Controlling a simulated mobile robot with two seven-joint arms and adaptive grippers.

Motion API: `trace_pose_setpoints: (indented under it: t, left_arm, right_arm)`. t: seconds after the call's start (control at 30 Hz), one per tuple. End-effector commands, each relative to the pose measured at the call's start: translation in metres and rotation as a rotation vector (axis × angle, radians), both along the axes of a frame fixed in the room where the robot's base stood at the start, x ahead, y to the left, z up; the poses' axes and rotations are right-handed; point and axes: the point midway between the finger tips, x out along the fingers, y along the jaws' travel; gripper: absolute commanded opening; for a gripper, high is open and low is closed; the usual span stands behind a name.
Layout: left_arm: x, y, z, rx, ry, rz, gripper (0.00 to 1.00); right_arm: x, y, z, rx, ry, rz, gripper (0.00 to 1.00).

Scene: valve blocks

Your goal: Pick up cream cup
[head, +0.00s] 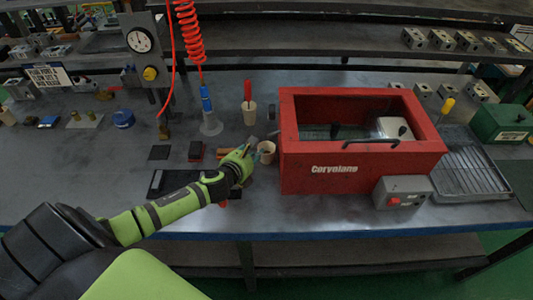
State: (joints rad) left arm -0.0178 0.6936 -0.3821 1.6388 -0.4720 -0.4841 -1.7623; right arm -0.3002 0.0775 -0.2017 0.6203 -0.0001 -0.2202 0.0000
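A small cream cup (267,156) stands on the grey bench top against the left side of the red box. My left gripper (261,146) reaches in from the lower left and is just left of this cup. Its fingers look spread apart, with their tips close to the cup's rim; I cannot tell whether they touch it. A second cream cup (249,116) stands farther back with a red-handled tool (248,91) in it. My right gripper is not in view.
The red box (361,165) with a dark handle blocks the right side. A grey switch box (402,192) stands before it. Dark pads and small blocks lie left of my gripper.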

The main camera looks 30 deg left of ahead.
Motion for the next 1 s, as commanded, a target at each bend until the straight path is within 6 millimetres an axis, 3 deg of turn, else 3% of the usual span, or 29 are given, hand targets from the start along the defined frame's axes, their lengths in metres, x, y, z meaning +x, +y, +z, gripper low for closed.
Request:
trace_pose_setpoints:
  t: [0.23,0.57,0.63,0.67,1.0]
  left_arm:
    - [0.027,0.005,-0.012,-0.002,-0.001,0.003,0.32]
    - [0.03,0.005,-0.014,-0.003,0.001,0.001,0.32]
    - [0.03,0.005,-0.014,-0.003,0.001,0.001,0.04]
    - [0.03,0.005,-0.014,-0.003,0.001,0.001,0.0]
    - [0.03,0.005,-0.014,-0.003,0.0,0.001,0.0]
  right_arm:
    - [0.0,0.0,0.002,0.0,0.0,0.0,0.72]
    - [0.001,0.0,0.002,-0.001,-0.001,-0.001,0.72]
    - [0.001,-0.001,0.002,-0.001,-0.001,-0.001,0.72]
    - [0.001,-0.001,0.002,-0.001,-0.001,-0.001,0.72]
    - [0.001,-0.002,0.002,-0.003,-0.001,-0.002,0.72]
